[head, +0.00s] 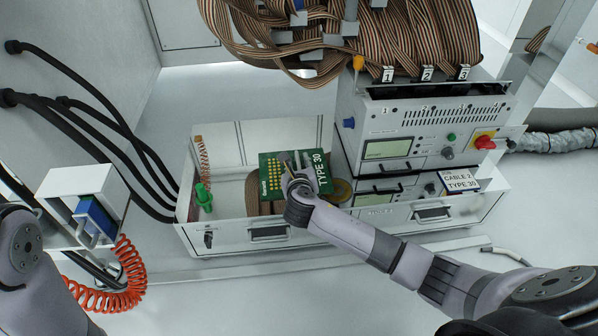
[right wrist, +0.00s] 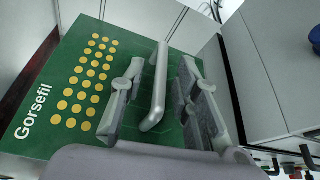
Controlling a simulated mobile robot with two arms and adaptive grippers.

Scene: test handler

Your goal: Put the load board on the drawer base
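The green load board (head: 270,175), marked TYPE 30, is at the open white drawer (head: 287,239); I cannot tell whether it rests on the drawer base (head: 232,190) or hangs above it. The right wrist view shows the board (right wrist: 55,90) with yellow dots, the word Gorsefil and a grey bar handle (right wrist: 158,90). My right gripper (head: 292,168) is over the board. In the right wrist view its fingers (right wrist: 160,98) stand apart on either side of the handle, with a visible gap at the right finger. My left arm shows at the lower left; its gripper is not in view.
A green knob (head: 204,197) and a coiled cable are at the drawer's left. A white box (head: 92,182) with a blue item and an orange coil (head: 125,285) are far left.

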